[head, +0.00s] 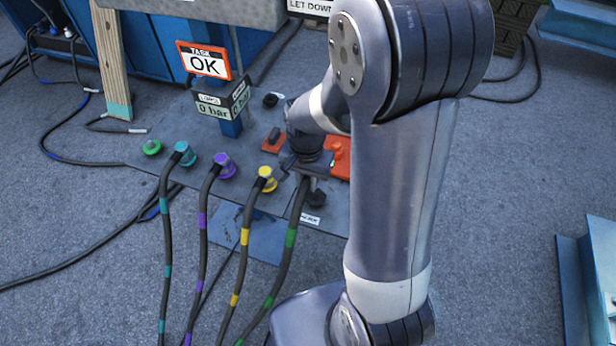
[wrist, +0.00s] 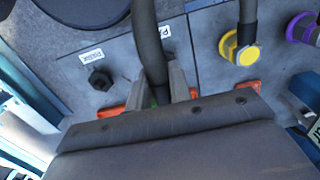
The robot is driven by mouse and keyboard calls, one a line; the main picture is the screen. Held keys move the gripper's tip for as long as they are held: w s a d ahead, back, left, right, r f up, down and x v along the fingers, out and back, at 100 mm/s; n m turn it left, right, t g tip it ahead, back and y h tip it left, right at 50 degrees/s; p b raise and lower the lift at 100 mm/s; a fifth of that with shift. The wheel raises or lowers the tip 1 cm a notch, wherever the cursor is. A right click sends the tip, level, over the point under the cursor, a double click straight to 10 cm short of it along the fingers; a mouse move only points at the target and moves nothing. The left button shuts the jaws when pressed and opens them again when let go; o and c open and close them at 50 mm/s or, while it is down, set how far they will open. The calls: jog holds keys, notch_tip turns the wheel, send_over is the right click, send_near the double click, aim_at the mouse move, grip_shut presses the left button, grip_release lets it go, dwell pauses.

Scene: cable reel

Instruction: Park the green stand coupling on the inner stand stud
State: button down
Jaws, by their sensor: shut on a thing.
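My gripper (head: 308,172) is shut on the green stand coupling, low over the grey stand plate, right of the yellow coupling. The coupling is mostly hidden by my gripper; its hose with green bands (head: 290,238) hangs toward the front. In the wrist view my gripper (wrist: 166,86) clasps the dark hose end, with a sliver of green coupling (wrist: 155,103) between the fingers. A bare black stud (wrist: 99,79) with a white label stands left of the fingers. A second label is partly covered by the hose; I cannot see a stud there, nor whether the coupling touches one.
Teal (head: 184,153), purple (head: 224,166) and yellow (head: 266,180) couplings with hoses sit in a row to the left. A bare green-ringed fitting (head: 151,147) is at the far left. Orange parts (head: 338,158) lie beside my gripper.

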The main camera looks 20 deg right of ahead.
jog(key=f+b, duration=0.2)
jog(key=f, duration=0.1)
jog(key=f+b, duration=0.5)
jog(key=shift+s+d+f, duration=0.2)
jog(key=shift+d+f, duration=0.05)
jog(key=shift+f, duration=0.15)
jog(key=shift+f+b, duration=0.5)
dwell(0.6)
jog(key=c, duration=1.2)
grip_release()
jog(key=shift+r, duration=0.15)
notch_tip(320, 180, up, 11)
jog(key=p, duration=0.2)
jog(key=shift+f, duration=0.2)
